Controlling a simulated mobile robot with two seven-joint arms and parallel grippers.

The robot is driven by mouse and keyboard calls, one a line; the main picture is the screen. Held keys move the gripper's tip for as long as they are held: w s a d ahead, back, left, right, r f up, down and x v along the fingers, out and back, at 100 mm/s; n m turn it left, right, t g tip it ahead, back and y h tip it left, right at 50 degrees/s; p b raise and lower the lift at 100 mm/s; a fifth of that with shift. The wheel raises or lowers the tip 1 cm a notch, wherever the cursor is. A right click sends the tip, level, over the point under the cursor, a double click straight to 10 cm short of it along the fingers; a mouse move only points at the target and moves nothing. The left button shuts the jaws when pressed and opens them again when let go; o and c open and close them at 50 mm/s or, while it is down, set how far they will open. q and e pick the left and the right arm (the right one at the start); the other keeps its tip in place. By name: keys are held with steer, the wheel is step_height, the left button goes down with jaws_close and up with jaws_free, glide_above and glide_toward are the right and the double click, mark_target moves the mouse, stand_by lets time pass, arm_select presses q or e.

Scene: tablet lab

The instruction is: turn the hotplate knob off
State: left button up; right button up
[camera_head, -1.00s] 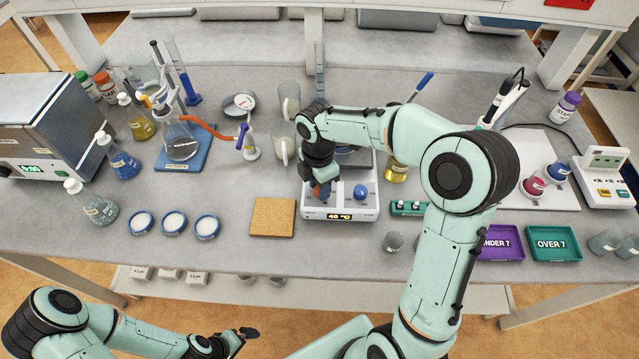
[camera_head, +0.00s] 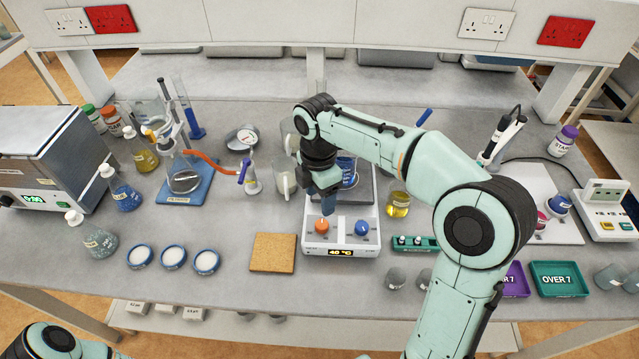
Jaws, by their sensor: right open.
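The white hotplate (camera_head: 342,242) stands near the table's front edge, with a lit display (camera_head: 341,252) on its front. It has an orange knob (camera_head: 322,227) on the left and a blue knob (camera_head: 361,228) on the right. My right gripper (camera_head: 326,208) points down just above and behind the orange knob, apart from it. It is open, with nothing seen between its fingers. My left gripper is out of the frame.
A cork mat (camera_head: 273,252) lies left of the hotplate. A glass beaker (camera_head: 284,181) stands close behind on the left. A flask of yellow liquid (camera_head: 398,203) and a green rack (camera_head: 415,243) stand close on the right.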

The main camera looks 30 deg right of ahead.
step_height(320, 180, up, 4)
steer(key=shift+f, duration=0.15)
stand_by(0.6)
